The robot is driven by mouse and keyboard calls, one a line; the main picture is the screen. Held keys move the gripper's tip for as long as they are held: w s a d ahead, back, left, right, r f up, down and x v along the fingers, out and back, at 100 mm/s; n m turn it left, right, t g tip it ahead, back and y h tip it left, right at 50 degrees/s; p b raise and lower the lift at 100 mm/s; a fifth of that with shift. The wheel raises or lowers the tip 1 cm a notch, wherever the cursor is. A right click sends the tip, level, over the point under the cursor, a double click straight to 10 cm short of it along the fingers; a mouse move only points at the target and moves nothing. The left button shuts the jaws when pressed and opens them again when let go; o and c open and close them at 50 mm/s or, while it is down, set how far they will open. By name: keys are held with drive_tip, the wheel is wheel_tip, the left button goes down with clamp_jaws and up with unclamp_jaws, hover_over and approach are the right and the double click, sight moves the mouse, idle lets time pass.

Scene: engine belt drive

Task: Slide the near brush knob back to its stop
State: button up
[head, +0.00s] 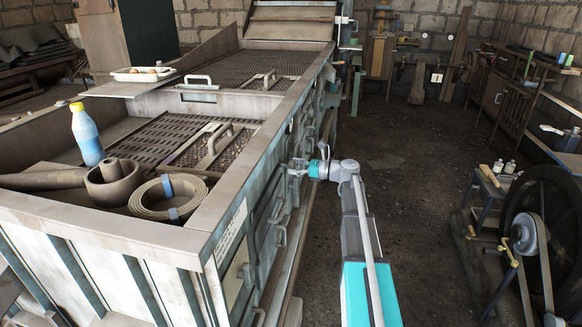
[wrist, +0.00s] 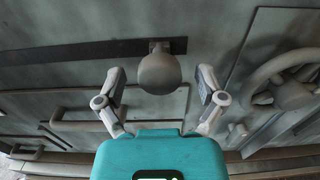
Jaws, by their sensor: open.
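The near brush knob (wrist: 158,73) is a round grey-brown knob in the wrist view. It stands on a short stem in a dark horizontal slot (wrist: 75,52) in the machine's side panel, near the slot's right end. My gripper (wrist: 160,88) is open, with one finger to the left and one to the right of the knob. Gaps show between the fingers and the knob; whether it lies deep between them I cannot tell. In the head view my gripper (head: 303,167) is at the machine's side; the knob cannot be made out there.
A spoked handwheel (wrist: 288,90) is right of the knob. A bar handle (wrist: 85,118) is on the panel at lower left. The long machine (head: 232,190) carries a bottle (head: 86,135) and a coiled belt (head: 168,197) on top. The floor (head: 400,150) to its right is largely clear.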

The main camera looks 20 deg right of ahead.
drive_tip(key=shift+w+a, duration=0.15)
drive_tip(key=shift+a, duration=0.1)
clamp_jaws()
idle(0.4)
